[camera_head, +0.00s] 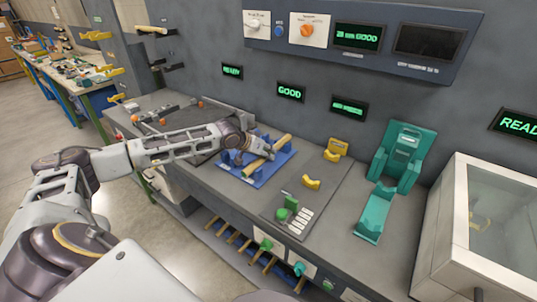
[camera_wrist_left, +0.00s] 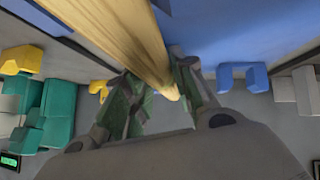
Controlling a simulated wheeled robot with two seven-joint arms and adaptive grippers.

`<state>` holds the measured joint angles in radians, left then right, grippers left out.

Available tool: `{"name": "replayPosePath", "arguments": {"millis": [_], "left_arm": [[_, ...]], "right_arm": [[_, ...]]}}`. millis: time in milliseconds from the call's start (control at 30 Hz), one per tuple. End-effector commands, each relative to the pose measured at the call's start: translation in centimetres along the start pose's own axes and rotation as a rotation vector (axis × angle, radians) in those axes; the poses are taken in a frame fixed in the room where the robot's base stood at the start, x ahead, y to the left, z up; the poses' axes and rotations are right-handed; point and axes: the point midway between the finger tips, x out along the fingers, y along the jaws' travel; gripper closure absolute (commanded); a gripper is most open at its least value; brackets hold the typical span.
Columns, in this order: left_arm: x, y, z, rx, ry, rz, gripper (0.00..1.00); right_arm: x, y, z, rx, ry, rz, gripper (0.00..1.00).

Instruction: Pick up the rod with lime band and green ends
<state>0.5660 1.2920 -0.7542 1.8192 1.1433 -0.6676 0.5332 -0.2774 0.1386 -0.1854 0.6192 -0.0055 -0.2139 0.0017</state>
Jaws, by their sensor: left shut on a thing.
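A pale wooden rod (camera_head: 282,143) lies slantwise over the blue cradle fixture (camera_head: 262,178) on the bench. My left gripper (camera_head: 264,150) is at the rod's middle and covers part of it. In the left wrist view the rod (camera_wrist_left: 125,40) runs from the top edge down between the two fingers (camera_wrist_left: 160,92), which are shut on it. I see no lime band or green ends on it. Whether the rod still touches the fixture I cannot tell. My right gripper is not in view.
Several rods, some with green or teal ends (camera_head: 265,244), stick out of a rack below the bench front. A teal stand (camera_head: 400,155), yellow cradles (camera_head: 311,183) and a glass-sided cabinet (camera_head: 495,215) are to the right. A control panel (camera_head: 360,38) hangs above.

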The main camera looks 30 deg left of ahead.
Motion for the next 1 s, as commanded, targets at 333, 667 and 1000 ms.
{"name": "replayPosePath", "arguments": {"millis": [333, 667, 1000], "left_arm": [[-0.8, 0.2, -0.8, 0.000, 0.002, 0.000, 1.00], [-3.8, 1.2, -3.9, 0.001, 0.003, -0.001, 1.00], [-6.5, 2.1, -6.6, 0.000, 0.002, 0.001, 1.00]], "right_arm": [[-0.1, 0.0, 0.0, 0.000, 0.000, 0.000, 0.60], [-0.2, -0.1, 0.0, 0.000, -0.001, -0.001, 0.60], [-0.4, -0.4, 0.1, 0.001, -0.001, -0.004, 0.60]]}}
